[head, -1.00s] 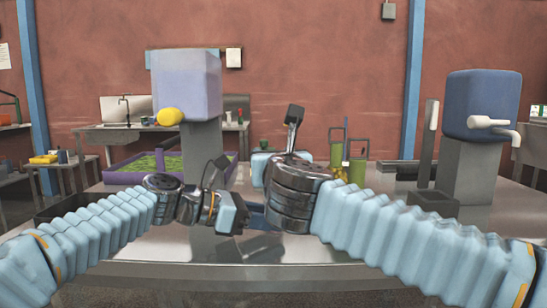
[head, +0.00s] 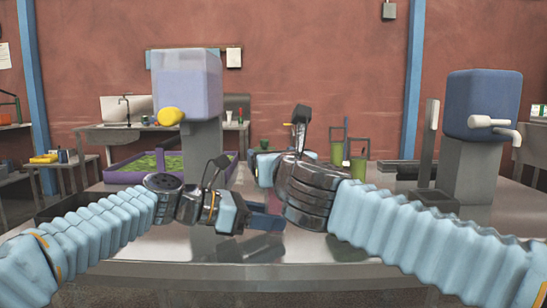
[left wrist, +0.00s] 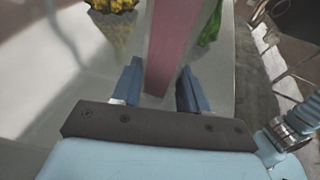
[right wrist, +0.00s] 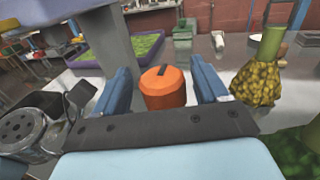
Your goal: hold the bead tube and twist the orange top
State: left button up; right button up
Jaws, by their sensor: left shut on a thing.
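The bead tube (left wrist: 167,45), pinkish with a grey side face, stands between the blue fingers of my left gripper (left wrist: 158,85) in the left wrist view. My left gripper is shut on it; in the head view its fingers (head: 264,216) are low over the table. The orange top (right wrist: 164,88), with a dark slot on it, shows between the fingers of my right gripper (right wrist: 164,90) in the right wrist view. The right fingers are open, with a gap on each side of the top. In the head view the right arm hides most of the tube and the top.
A container with yellow beads and a green neck (right wrist: 257,82) stands close to the right gripper. Green containers (head: 358,165) stand behind on the table. A blue dispenser (head: 482,105) stands at the right.

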jog(key=v, duration=1.2)
jog(key=shift+f, duration=0.1)
pick_arm(q)
jog(key=o, duration=0.9)
